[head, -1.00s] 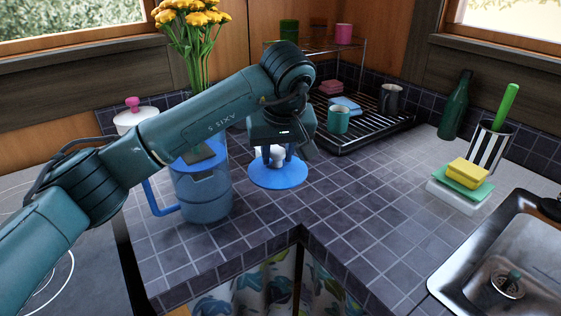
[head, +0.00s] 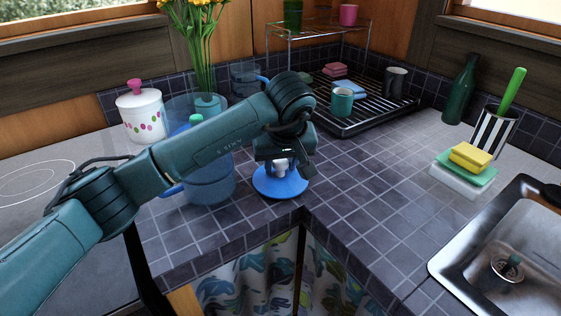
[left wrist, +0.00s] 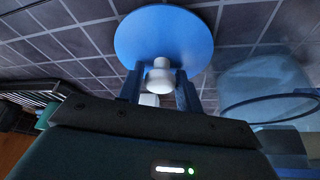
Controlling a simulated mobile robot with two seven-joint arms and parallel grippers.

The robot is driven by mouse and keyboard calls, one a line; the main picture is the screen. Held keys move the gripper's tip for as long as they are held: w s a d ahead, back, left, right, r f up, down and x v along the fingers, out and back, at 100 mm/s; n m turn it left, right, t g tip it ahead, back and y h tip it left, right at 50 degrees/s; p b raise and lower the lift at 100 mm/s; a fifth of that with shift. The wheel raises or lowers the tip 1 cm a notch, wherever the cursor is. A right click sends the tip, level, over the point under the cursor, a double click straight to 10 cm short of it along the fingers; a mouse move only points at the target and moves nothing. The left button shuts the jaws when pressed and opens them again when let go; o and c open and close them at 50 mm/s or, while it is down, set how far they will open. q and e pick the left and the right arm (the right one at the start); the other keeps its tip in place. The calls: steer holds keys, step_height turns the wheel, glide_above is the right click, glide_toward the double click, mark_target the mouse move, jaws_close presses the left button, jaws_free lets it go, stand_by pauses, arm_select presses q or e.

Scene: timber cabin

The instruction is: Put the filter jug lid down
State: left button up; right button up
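The filter jug lid (head: 278,186) is a flat blue disc with a white knob. My left gripper (head: 282,168) points down at it, its fingers on both sides of the knob and shut on it. In the left wrist view the lid (left wrist: 150,35) lies beyond the fingertips (left wrist: 159,85), with the white knob between them. The lid is low over or on the tiled counter near its inner corner; I cannot tell whether it touches. The blue see-through filter jug (head: 210,184) stands to its left, partly hidden by my arm. My right gripper is out of view.
A wire dish rack (head: 357,118) with a teal mug (head: 342,101) stands behind. A white canister (head: 140,117) and a flower vase are at the back left. Sponges (head: 470,158) and a sink (head: 490,245) are at the right. Tiles right of the lid are clear.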

arm_select(q)
steer(key=o, duration=0.3)
steer(key=shift+r, duration=0.3)
steer(key=v, duration=1.1)
steer(key=shift+s+r, duration=0.2)
steer(key=shift+r, duration=0.2)
